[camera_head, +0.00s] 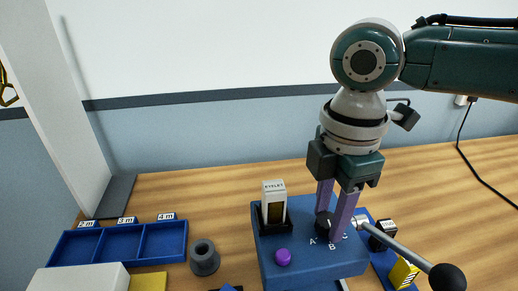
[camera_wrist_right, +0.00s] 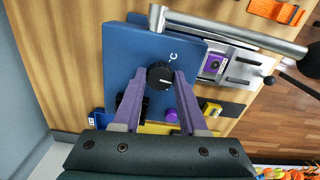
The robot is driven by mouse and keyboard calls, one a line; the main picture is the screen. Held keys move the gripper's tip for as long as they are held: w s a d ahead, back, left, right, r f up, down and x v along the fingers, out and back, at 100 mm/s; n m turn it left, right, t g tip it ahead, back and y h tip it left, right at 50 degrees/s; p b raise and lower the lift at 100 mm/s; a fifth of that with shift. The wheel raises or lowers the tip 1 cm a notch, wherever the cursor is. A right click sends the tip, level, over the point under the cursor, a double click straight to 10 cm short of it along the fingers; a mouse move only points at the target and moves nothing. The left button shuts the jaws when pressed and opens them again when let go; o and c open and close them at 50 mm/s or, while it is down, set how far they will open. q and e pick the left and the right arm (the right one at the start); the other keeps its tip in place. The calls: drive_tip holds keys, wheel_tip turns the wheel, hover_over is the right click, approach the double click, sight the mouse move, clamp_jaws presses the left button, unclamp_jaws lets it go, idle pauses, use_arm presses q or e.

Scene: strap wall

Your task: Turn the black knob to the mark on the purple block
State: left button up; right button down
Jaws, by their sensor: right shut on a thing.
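The black knob (camera_head: 322,222) sits on top of a blue box (camera_head: 318,264), with white letters A and B printed near it. In the right wrist view the knob (camera_wrist_right: 160,74) shows between my gripper's fingers, and a white letter C is printed beyond it. My right gripper (camera_head: 337,228) comes down from above, its two purple fingers shut on the knob's sides. A small purple block (camera_wrist_right: 214,64) lies on a pale plate beyond the blue box; any mark on it is too small to read. The knob's pointer direction is unclear. My left gripper is out of view.
A purple button (camera_head: 283,257) and a white box labelled EYELET (camera_head: 274,196) are on the blue box. A metal lever with a black ball (camera_head: 447,278) reaches across at right. A blue compartment tray (camera_head: 120,243) and a grey spool (camera_head: 204,258) stand left.

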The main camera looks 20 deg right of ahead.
sight(329, 220)
drive_tip(key=m+p, duration=0.5)
drive_tip(key=shift+a+r, duration=0.1)
drive_tip(key=shift+r, duration=0.15)
drive_tip(key=m+p, duration=0.2)
drive_tip(key=m, duration=0.1)
drive_tip(key=shift+f+p, duration=0.1)
drive_tip(key=shift+p, duration=0.3)
drive_tip(key=shift+f+m+p, duration=0.1)
drive_tip(key=shift+m+p, duration=0.5)
drive_tip(key=shift+m, duration=0.7)
drive_tip(key=shift+c, duration=2.2)
unclamp_jaws()
wheel_tip(329, 220, up, 10)
drive_tip(key=p, duration=0.1)
